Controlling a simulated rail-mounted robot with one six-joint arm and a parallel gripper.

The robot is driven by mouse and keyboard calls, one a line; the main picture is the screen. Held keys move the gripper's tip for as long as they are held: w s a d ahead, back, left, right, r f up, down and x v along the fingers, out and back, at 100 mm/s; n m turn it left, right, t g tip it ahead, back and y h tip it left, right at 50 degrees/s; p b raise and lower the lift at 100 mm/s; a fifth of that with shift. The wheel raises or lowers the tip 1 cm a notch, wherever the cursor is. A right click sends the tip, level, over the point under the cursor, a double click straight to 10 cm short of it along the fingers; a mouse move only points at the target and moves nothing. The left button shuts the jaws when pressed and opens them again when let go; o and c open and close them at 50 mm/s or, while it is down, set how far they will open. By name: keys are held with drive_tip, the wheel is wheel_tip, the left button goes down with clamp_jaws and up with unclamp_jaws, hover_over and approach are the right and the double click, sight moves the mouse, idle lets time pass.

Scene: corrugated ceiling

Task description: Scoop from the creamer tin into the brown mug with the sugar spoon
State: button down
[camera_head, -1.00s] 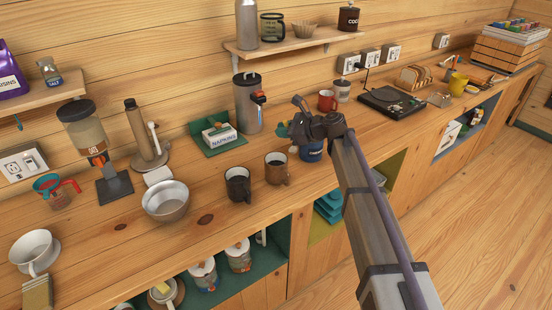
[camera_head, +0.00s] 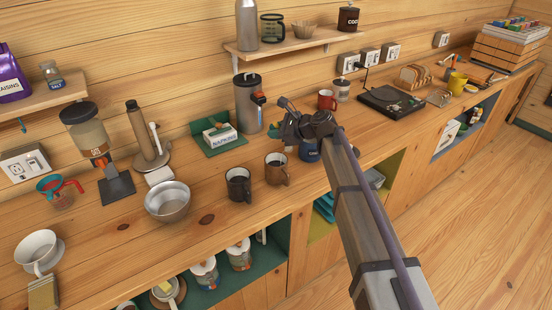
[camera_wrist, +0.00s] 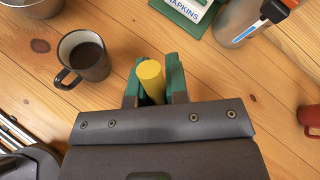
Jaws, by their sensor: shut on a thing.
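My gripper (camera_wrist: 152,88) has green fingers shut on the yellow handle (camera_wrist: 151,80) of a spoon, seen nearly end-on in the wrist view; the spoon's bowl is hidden. In the head view my gripper (camera_head: 297,134) hangs above the counter, over the blue creamer tin and close to the brown mug. The brown mug (camera_head: 277,168) stands upright. The blue creamer tin (camera_head: 309,152) is just right of it, partly covered by my arm, and its inside is hidden. The tin is not visible in the wrist view.
A black mug (camera_head: 238,185) and a metal bowl (camera_head: 167,202) stand left of the brown mug. A napkin holder (camera_head: 216,137) and steel dispenser (camera_head: 248,103) stand behind. A red mug (camera_head: 327,100) is at the back right. A shelf (camera_head: 290,40) hangs above.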

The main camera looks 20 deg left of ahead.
drive_tip(key=shift+s+a+r+p, duration=0.2)
drive_tip(key=shift+s+p, duration=0.05)
drive_tip(key=shift+p, duration=0.05)
drive_tip(key=shift+s+a+f+n+h, duration=0.25)
drive_tip(key=shift+a+f+n+h, duration=0.05)
drive_tip(key=shift+a, duration=0.1)
drive_tip(key=shift+s+a+f+n+t+h, duration=0.15)
drive_tip(key=shift+s+a+f+t+h, duration=0.1)
drive_tip(key=shift+f, duration=0.15)
drive_tip(key=shift+s+a+f+n+t+h, duration=0.15)
drive_tip(key=shift+s+a+f+h, duration=0.1)
drive_tip(key=shift+f, duration=0.15)
drive_tip(key=shift+s+a+f+n+t+h, duration=0.35)
drive_tip(key=shift+a+f+h, duration=0.15)
drive_tip(key=shift+h, duration=0.1)
drive_tip(key=shift+s+a+f+n+t+h, duration=0.25)
drive_tip(key=shift+a+f+n+t+h, duration=0.15)
drive_tip(key=shift+h, duration=0.2)
idle(1.6)
drive_tip(key=shift+s+a+f+n+t+h+b, duration=0.15)
drive_tip(key=shift+f+h, duration=0.1)
drive_tip(key=shift+f, duration=0.05)
drive_tip(key=shift+s+a+f+n+t+h+b, duration=0.1)
drive_tip(key=shift+f+h+b, duration=0.05)
drive_tip(key=shift+f+h, duration=0.15)
idle(0.8)
drive_tip(key=shift+s+a+f+n+t+h+b, duration=0.3)
drive_tip(key=shift+s+a+f+t+h+b, duration=0.1)
drive_tip(key=shift+s+a+f+h, duration=0.2)
idle(0.7)
